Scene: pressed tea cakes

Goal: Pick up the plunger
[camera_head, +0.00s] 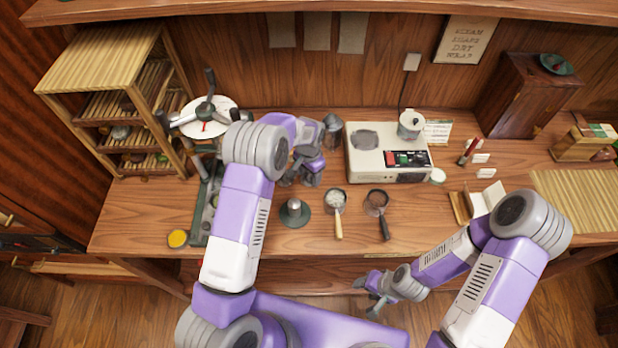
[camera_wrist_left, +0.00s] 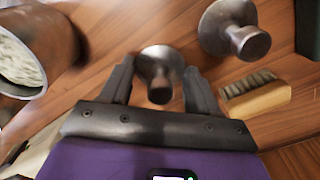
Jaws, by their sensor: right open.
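Two dark metal pieces with round knobs and flared discs show in the left wrist view; either could be the plunger, and I cannot tell which. One knobbed piece (camera_wrist_left: 159,72) lies between my left fingertips, with gaps on both sides. The other knobbed piece (camera_wrist_left: 240,32) stands at the upper right. My left gripper (camera_wrist_left: 160,82) is open above the counter. In the head view my left gripper (camera_head: 299,176) hangs over the middle-left counter, partly hiding what is below. My right gripper (camera_head: 369,295) is open and empty, in front of the counter's front edge.
A knobbed piece on a dark round base (camera_head: 295,212), a ladle of pale contents (camera_head: 336,203) and a dark-handled strainer (camera_head: 377,203) are in front. A brush (camera_wrist_left: 257,97) lies near my left gripper. The press (camera_head: 206,190) stands left, the scale-like appliance (camera_head: 365,165) right.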

